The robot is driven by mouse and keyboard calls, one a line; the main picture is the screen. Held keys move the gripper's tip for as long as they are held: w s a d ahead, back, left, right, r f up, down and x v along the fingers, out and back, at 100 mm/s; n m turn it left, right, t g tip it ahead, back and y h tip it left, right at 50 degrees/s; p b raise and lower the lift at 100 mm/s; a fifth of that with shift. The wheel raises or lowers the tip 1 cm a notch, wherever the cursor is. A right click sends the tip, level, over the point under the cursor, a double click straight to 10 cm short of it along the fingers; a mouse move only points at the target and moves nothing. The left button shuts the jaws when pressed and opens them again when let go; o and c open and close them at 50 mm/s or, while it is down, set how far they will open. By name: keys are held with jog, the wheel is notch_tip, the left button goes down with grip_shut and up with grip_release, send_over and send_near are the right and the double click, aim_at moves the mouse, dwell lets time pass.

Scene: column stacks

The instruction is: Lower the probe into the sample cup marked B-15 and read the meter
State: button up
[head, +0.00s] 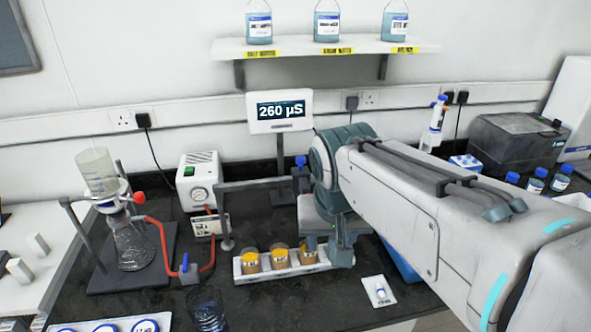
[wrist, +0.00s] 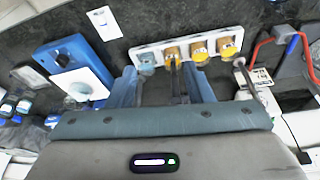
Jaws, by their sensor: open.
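A white rack (head: 282,268) holds a row of cups, several with orange-yellow contents; their marks are too small to read, so I cannot tell which is B-15. In the wrist view (wrist: 190,50), a pale bluish cup (wrist: 147,58) stands at the row's left end. The meter (head: 281,111) reads 260 µS. My gripper (head: 327,250) is over the rack's right part in the head view. In the wrist view its blue fingers (wrist: 164,72) are spread. A slim dark shaft, apparently the probe (wrist: 180,85), lies between them and overlaps a yellow cup (wrist: 172,53); its depth is unclear.
A flask with funnel (head: 131,245) and red tubing stand left of the rack, beside a white gauged pump (head: 200,180). A clear beaker (head: 206,308) stands in front. A white card (head: 378,291) lies right. Bottles line the shelf (head: 300,46).

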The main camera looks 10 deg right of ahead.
jog(key=w+a+r+m+h+b, duration=0.2)
jog(key=w+a+r+m+b, duration=0.2)
jog(key=w+r+m, duration=0.5)
jog(key=shift+n, duration=0.9)
jog(key=w+d+f, duration=0.1)
jog(key=w+f, duration=0.1)
jog(key=f, duration=0.1)
jog(key=w+d+f, duration=0.1)
jog(key=w+f, duration=0.1)
jog(key=f, duration=0.2)
jog(key=w+d+f, duration=0.1)
jog(key=w+f, duration=0.1)
jog(key=f, duration=0.2)
jog(key=shift+w+d+f+p, duration=0.1)
jog(key=shift+w+d+p, duration=0.25)
jog(key=shift+w+d, duration=0.05)
